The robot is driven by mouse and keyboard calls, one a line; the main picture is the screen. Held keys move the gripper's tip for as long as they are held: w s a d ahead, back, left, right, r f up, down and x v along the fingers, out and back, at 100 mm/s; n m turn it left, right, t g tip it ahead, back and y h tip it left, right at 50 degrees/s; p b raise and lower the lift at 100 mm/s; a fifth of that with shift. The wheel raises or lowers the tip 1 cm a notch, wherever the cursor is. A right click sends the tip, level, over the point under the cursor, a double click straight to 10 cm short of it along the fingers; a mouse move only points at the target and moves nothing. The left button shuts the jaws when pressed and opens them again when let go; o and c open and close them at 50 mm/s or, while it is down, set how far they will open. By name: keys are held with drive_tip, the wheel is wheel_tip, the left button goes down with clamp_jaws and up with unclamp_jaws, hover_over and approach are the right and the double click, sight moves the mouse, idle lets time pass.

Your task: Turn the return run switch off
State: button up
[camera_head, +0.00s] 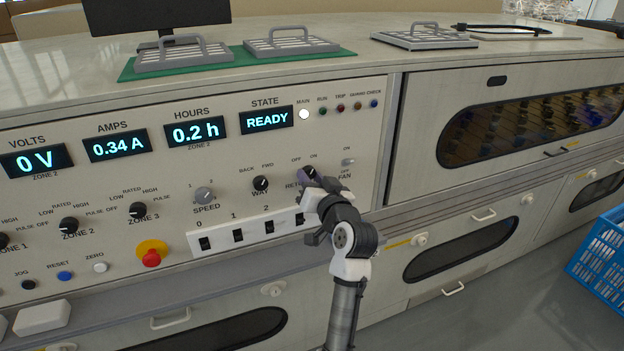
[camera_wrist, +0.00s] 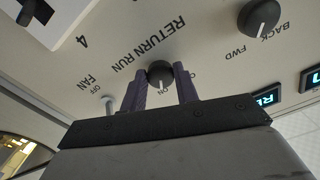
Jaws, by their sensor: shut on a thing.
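The return run switch is a round black knob (camera_wrist: 160,73) with a pale pointer line, on the cream control panel (camera_head: 225,160). In the wrist view, which shows the panel upside down, the pointer faces the ON mark. The OFF mark beside it is partly hidden by a finger. My gripper (camera_wrist: 163,84) has its two purple-grey fingers on either side of the knob and is shut on it. In the head view, my gripper (camera_head: 305,178) covers part of the RETURN RUN label, and the knob (camera_head: 310,172) shows just above the fingers.
The small fan toggle (camera_head: 348,162) is just right of my gripper; the black way knob (camera_head: 260,183) is to its left. A row of numbered switches (camera_head: 238,235) lies below. The state display (camera_head: 267,120) reads READY, and the white main lamp (camera_head: 304,114) is lit.

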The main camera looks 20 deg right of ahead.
drive_tip(key=shift+f+b, duration=0.1)
drive_tip(key=shift+b, duration=0.25)
drive_tip(key=n+b, duration=0.4)
drive_tip(key=shift+f+n+b, duration=0.1)
drive_tip(key=shift+n+b, duration=0.25)
drive_tip(key=shift+n, duration=0.05)
drive_tip(key=n+b, duration=0.3)
drive_tip(key=n, duration=0.1)
drive_tip(key=shift+d, duration=0.15)
drive_tip(key=shift+r+n+b, duration=0.2)
drive_tip(key=shift+n+b, duration=1.05)
drive_tip(key=shift+n, duration=0.25)
drive_tip(key=shift+r, duration=0.1)
drive_tip(key=o, duration=1)
drive_tip(key=s, duration=0.7)
drive_tip(key=s+b, duration=0.1)
drive_tip(key=s, duration=0.5)
drive_tip(key=shift+s+d, duration=0.2)
drive_tip(key=shift+s, duration=0.2)
